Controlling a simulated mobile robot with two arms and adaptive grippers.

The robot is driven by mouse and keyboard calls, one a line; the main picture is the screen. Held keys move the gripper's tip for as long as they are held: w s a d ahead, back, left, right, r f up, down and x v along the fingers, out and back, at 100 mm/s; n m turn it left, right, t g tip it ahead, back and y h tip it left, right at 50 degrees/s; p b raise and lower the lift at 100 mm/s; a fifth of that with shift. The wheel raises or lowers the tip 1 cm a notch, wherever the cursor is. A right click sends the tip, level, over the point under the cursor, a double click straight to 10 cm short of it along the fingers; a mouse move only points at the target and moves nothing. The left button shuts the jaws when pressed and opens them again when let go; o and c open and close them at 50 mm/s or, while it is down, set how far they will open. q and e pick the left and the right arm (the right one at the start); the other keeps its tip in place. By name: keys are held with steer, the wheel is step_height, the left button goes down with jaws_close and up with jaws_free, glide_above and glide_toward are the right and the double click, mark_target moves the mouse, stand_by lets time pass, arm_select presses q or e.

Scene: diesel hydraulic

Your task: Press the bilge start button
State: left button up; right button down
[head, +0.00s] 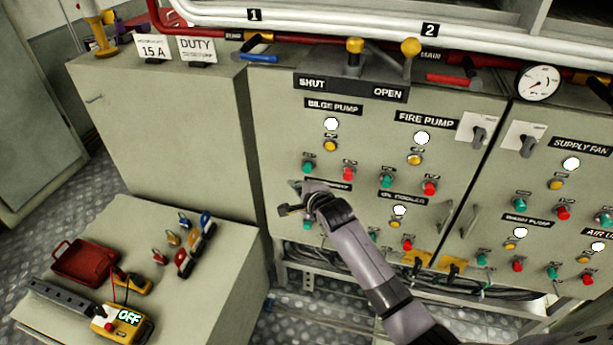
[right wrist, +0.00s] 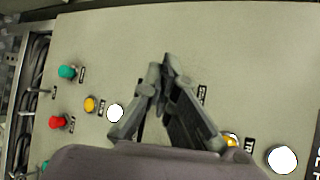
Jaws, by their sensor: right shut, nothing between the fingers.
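The BILGE PUMP section (head: 333,108) is at the upper left of the grey panel in the head view. It has a white lamp (head: 331,124), a yellow lamp (head: 330,145), a green button (head: 308,166) at lower left and a red button (head: 348,174) at lower right. My right gripper (head: 288,200) is shut and empty, just below the green button in the head view. In the right wrist view its fingers (right wrist: 164,72) are together over the panel; the bilge green button is not visible there, probably hidden behind them. I cannot tell whether they touch the panel. My left gripper is not in view.
A lower section's green button (right wrist: 67,72) and red button (right wrist: 57,122) lie left in the wrist view. The FIRE PUMP section (head: 425,121) is to the right. Yellow-handled levers (head: 355,47) stand above. A bench (head: 190,285) with padlocks and a meter is at lower left.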

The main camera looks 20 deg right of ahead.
mark_target(308, 168)
steer(key=w+d, duration=0.2)
steer(key=shift+w+b, duration=0.3)
steer(key=shift+w, duration=0.1)
stand_by(1.2)
steer(key=shift+w+d, duration=0.15)
steer(key=shift+w, duration=0.15)
